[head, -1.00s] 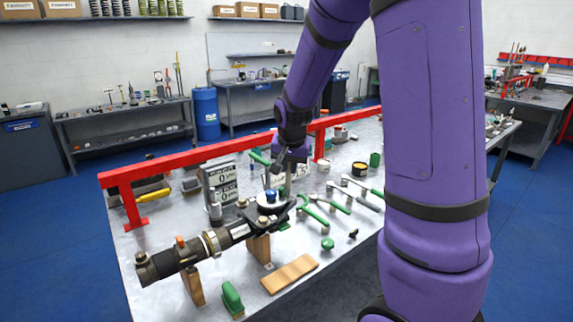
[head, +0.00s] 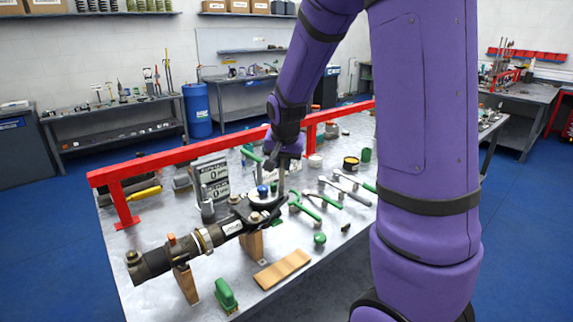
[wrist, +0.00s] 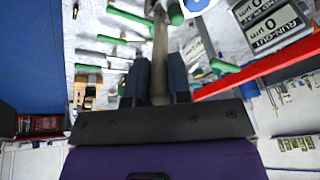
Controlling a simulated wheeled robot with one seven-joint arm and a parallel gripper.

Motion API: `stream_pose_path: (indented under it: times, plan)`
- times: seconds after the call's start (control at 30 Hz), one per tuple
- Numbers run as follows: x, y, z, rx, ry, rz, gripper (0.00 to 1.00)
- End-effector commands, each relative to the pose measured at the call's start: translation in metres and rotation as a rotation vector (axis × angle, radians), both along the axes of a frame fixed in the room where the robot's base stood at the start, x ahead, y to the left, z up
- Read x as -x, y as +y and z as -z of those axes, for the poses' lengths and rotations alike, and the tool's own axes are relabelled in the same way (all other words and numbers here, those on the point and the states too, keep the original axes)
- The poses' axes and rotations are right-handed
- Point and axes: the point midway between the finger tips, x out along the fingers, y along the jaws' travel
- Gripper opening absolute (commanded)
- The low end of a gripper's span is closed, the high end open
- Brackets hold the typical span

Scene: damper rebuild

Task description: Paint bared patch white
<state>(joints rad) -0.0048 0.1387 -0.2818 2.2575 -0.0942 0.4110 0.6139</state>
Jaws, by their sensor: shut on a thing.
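My gripper (head: 284,153) is above the far side of the bench, behind the damper. In the wrist view its two dark blue fingers (wrist: 160,82) are shut on a slim grey-beige handle (wrist: 160,48). Its far end is not clear, so I cannot tell whether it is a brush. The black damper (head: 152,262) lies tilted across wooden blocks, with a silver ring around its body. A white disc (head: 266,199) with a blue knob (head: 262,190) is at its far end, close to the held handle. I cannot make out the bared patch.
A red rail (head: 180,163) runs along the bench's back. A run-out display (head: 213,180) stands behind the damper. Green-handled tools (head: 330,200), a white pot (head: 315,161) and a dark tin (head: 351,163) lie to the right.

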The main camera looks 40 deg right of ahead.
Motion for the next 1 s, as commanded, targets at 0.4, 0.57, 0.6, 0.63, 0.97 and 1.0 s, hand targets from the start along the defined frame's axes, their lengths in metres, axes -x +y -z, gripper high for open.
stream_pose_path:
  times: [0.4, 0.57, 0.6, 0.63, 0.97, 1.0]
  plan:
    - [-0.019, 0.001, 0.0, 0.0, 0.0, 0.0, 0.0]
    - [-0.031, 0.001, 0.001, 0.0, 0.0, 0.0, 0.0]
    - [-0.035, 0.001, 0.001, 0.0, 0.0, 0.0, 0.0]
    - [-0.037, 0.001, 0.001, 0.0, -0.001, 0.0, 0.0]
    - [-0.043, 0.002, 0.001, 0.0, 0.0, 0.0, 0.0]
    - [-0.043, 0.002, 0.001, 0.0, 0.0, 0.0, 0.0]
